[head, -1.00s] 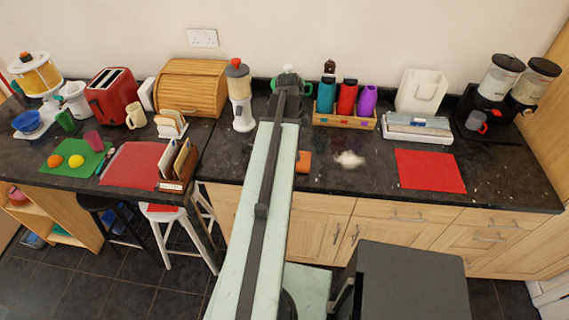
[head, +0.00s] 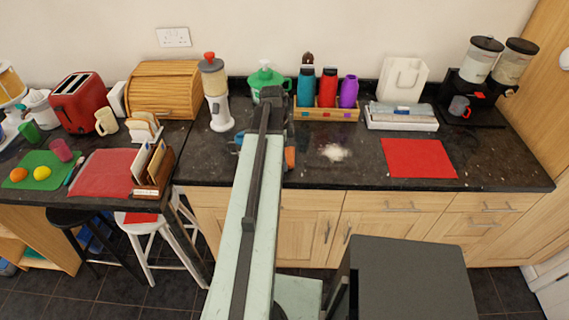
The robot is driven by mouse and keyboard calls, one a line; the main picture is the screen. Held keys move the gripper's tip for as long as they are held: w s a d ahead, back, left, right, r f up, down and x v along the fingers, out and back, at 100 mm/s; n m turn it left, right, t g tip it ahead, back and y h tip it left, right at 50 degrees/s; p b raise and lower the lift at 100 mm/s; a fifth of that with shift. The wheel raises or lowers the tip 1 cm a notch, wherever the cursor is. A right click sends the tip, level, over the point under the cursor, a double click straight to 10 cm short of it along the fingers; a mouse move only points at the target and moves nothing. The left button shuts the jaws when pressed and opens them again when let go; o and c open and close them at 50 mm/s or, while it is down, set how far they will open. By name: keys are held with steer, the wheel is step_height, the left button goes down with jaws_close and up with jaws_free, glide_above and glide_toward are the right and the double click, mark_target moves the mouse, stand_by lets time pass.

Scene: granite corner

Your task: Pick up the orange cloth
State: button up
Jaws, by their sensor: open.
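The orange cloth (head: 290,158) lies on the dark granite counter, just right of my arm in the head view. Only a small part of it shows; my arm covers the rest. My arm reaches forward over the counter, and its dark far end, with my gripper (head: 273,98), is in front of the green-topped juicer. The jaws are open, but the arm hides most of them, and I see nothing held. I cannot tell the exact gap between gripper and cloth.
White powder (head: 334,152) and a red mat (head: 418,158) lie to the right, with bare counter between. A blender (head: 216,95) stands left of the arm. A bottle crate (head: 326,113) stands behind. A small blue thing (head: 237,138) shows left of the arm, unclear.

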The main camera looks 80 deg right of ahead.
steer(key=shift+r, duration=0.1)
steer(key=shift+c, duration=0.3)
steer(key=c, duration=1)
steer(key=shift+r, duration=0.1)
steer(key=shift+c, duration=0.2)
step_height(320, 180, up, 10)
steer(key=p, duration=1)
